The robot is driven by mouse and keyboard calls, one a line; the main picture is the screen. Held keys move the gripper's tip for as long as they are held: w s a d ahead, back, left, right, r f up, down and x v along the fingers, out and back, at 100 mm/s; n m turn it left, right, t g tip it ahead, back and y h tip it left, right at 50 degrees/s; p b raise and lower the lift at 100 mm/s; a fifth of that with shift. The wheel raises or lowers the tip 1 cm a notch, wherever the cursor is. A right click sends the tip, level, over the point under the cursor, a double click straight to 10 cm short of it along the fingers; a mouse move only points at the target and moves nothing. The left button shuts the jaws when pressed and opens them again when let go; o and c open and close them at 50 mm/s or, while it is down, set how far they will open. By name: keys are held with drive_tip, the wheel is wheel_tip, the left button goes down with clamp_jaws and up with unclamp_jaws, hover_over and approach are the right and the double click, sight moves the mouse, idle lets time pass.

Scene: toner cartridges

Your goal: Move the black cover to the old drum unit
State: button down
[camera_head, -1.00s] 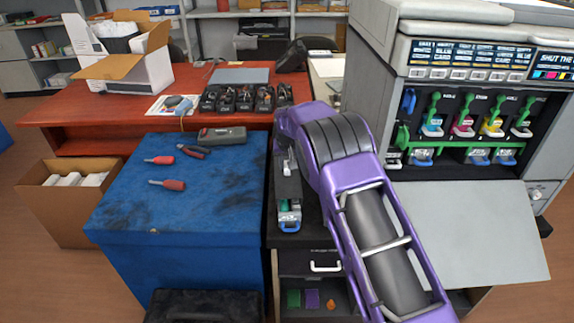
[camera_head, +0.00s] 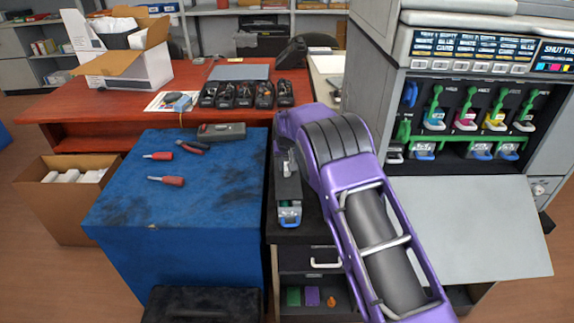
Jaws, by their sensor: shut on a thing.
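The old drum unit (camera_head: 289,222) stands on the small black cabinet in the middle, its blue end towards me. The black cover (camera_head: 288,188) is a long dark strip lying along the top of the unit. I cannot tell whether it is fully seated. My gripper (camera_head: 285,152) is at the far end of the cover, pointing down and shut on it. My purple arm hides part of the gripper, and the fingertips are hard to make out.
Left is a blue cabinet (camera_head: 190,215) with two red screwdrivers (camera_head: 172,180), pliers (camera_head: 193,147) and a dark device (camera_head: 222,132). The red desk (camera_head: 100,112) behind holds several black cartridges (camera_head: 243,94). The open printer (camera_head: 470,125) stands right, its grey door (camera_head: 470,220) folded down.

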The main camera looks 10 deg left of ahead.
drive_tip(key=shift+f, duration=0.1)
drive_tip(key=shift+f+b, duration=0.65)
drive_tip(key=c, duration=0.6)
unclamp_jaws()
